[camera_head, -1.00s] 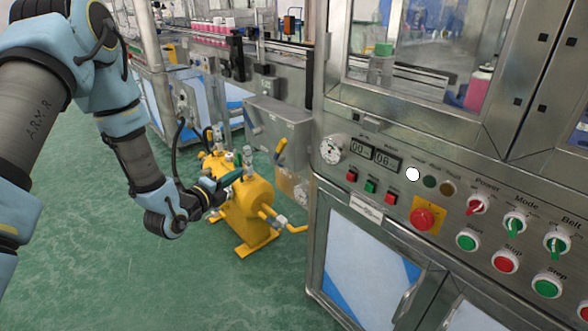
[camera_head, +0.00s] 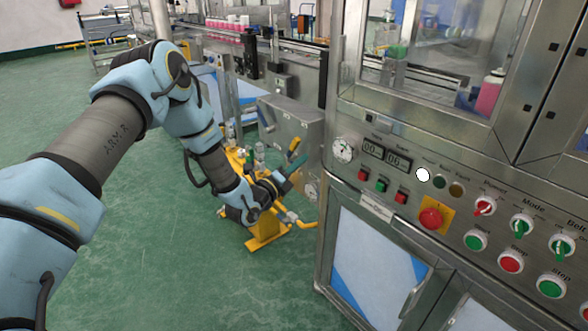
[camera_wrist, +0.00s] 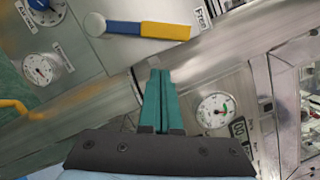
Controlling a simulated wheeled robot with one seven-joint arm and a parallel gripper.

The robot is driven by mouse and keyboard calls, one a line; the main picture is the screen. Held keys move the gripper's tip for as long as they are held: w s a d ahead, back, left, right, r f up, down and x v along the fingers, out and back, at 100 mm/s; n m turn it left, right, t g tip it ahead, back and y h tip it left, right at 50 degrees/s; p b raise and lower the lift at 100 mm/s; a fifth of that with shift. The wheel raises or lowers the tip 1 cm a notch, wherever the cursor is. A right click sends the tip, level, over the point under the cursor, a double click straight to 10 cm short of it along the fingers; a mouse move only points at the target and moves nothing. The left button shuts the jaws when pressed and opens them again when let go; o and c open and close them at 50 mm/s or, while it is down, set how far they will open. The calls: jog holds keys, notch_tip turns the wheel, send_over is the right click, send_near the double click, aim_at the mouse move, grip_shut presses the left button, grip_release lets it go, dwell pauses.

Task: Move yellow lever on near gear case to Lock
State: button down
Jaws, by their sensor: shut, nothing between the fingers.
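The near gear case (camera_head: 284,118) is a grey metal box left of the control cabinet. Its lever (camera_wrist: 165,31), yellow at the tip and blue toward the round pivot, lies across the case face in the wrist view. Its yellow end points at a label reading "Free" (camera_wrist: 200,16). The lever also shows, small, in the head view (camera_head: 294,145). My gripper (camera_wrist: 158,73) has its teal fingers shut and empty, apart from the lever and below it in the wrist picture. In the head view my gripper (camera_head: 298,166) is just below the lever. No "Lock" label is readable.
The cabinet with buttons and knobs (camera_head: 431,218) stands close on the right; its gauge (camera_wrist: 215,110) is right of my fingers. A yellow tank unit (camera_head: 268,228) stands under my forearm. Another gauge (camera_wrist: 40,68) is at upper left. Green floor is open at left.

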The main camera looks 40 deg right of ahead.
aim_at(296, 146)
jog(key=shift+w+r, duration=0.4)
jog(key=shift+w, duration=0.2)
jog(key=shift+w+r, duration=0.35)
jog(key=shift+w, duration=0.2)
jog(key=shift+w+r+n, duration=0.4)
jog(key=shift+n, duration=0.4)
jog(key=shift+w+r+n+b, duration=0.2)
jog(key=shift+w+n+b, duration=0.05)
jog(key=shift+n+b, duration=0.15)
jog(key=w+n+b, duration=0.1)
jog(key=n, duration=0.1)
jog(key=w+r+n+y+b, duration=0.1)
jog(key=n, duration=0.1)
jog(key=w+n+y+b, duration=0.1)
jog(key=w, duration=0.1)
jog(key=shift+d+r+n, duration=0.15)
jog(key=shift+r+n, duration=0.15)
jog(key=shift+n, duration=0.1)
jog(key=shift+w+n+y+b, duration=0.3)
jog(key=shift+w+n+b, duration=0.6)
jog(key=shift+n+b, duration=0.25)
jog(key=shift+w+d+b, duration=0.1)
jog(key=shift+w+b, duration=0.2)
jog(key=shift+w, duration=0.15)
